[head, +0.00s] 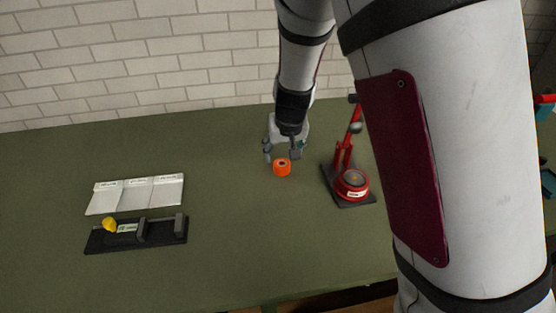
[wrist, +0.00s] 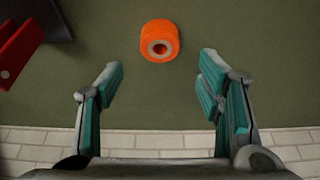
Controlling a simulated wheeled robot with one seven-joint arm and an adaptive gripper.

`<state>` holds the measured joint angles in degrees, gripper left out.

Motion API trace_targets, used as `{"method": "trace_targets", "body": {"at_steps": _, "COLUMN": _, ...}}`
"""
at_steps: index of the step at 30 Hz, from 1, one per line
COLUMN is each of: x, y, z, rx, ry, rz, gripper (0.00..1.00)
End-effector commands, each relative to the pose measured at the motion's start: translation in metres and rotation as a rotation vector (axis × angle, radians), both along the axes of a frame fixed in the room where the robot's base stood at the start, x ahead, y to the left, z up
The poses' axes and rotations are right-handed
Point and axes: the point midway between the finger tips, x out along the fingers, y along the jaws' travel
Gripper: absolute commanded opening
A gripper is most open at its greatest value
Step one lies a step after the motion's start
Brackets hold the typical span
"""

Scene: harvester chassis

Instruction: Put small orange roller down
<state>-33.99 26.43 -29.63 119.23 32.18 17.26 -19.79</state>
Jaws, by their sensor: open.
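The small orange roller (head: 282,168) stands on the green table in the head view, left of the red press. It also shows in the wrist view (wrist: 160,40), with a pale ring and a dark hole in its face. My gripper (head: 282,152) is open just behind the roller. In the wrist view my gripper (wrist: 160,75) has its teal-padded fingers spread wide, with nothing between them. The roller lies beyond the fingertips, apart from both of them.
A red press (head: 352,184) on a dark base stands right of the roller. A white three-part tray (head: 136,193) and a black fixture (head: 160,233) with a yellow piece (head: 109,224) are at the left. The green table (head: 235,235) is clear between them. A brick wall is behind.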

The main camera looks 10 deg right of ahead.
Motion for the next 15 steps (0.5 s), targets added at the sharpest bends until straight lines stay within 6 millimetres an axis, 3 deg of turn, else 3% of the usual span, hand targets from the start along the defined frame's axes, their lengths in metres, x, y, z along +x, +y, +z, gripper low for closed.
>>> {"method": "trace_targets", "body": {"at_steps": 8, "x": 0.006, "y": 0.000, "z": -0.020, "rx": 0.000, "ry": 0.001, "rz": 0.000, "gripper": 0.60}}
{"method": "trace_targets", "body": {"at_steps": 15, "x": 0.014, "y": -0.001, "z": -0.054, "rx": -0.001, "ry": 0.002, "rz": -0.001, "gripper": 0.60}}
